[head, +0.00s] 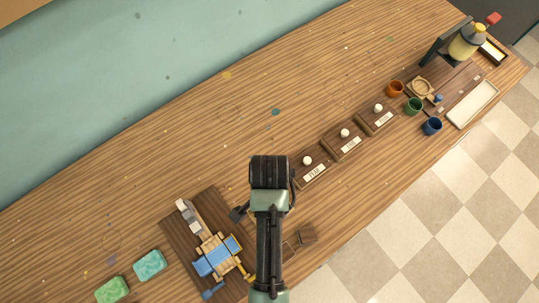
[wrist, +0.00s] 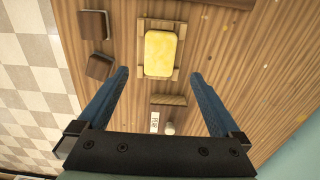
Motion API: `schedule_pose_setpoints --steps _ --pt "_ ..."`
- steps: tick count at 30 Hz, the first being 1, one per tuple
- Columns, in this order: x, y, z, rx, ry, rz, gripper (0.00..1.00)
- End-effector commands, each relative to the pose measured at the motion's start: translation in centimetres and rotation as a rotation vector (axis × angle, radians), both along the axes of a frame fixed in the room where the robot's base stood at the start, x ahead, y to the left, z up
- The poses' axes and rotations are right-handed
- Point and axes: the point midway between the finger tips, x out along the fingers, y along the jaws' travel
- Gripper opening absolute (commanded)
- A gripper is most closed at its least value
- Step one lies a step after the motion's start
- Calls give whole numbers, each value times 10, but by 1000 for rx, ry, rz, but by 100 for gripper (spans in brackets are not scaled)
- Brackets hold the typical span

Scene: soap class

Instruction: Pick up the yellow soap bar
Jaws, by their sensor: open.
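The yellow soap bar (wrist: 161,53) lies in a light wooden slatted holder (wrist: 161,76) in the wrist view, near the top middle. My gripper (wrist: 160,76) is open, with its blue fingers spread to the left and right of the holder's near end. Nothing is between the fingertips, and the bar appears beyond them. In the head view my arm covers the middle of the counter, and I cannot make out the yellow bar there.
Green (head: 112,289) and teal (head: 150,265) bars lie at the lower left. A dark board (head: 178,222) holds a blue-banded wooden item (head: 217,257). Labelled wooden blocks with white knobs (head: 343,145), cups (head: 413,105) and a white tray (head: 473,104) stand to the right. The upper-middle counter is clear.

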Motion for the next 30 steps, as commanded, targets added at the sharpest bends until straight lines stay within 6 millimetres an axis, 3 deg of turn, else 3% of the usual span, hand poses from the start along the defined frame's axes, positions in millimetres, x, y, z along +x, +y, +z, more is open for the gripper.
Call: schedule_pose_setpoints --steps 3,11,21,30 --pt "0 0 -19 0 1 0 100" --pt "0 0 -36 0 -1 1 100" --pt "-2 0 -76 0 -1 1 100" --pt "-2 0 -84 0 -4 1 100"
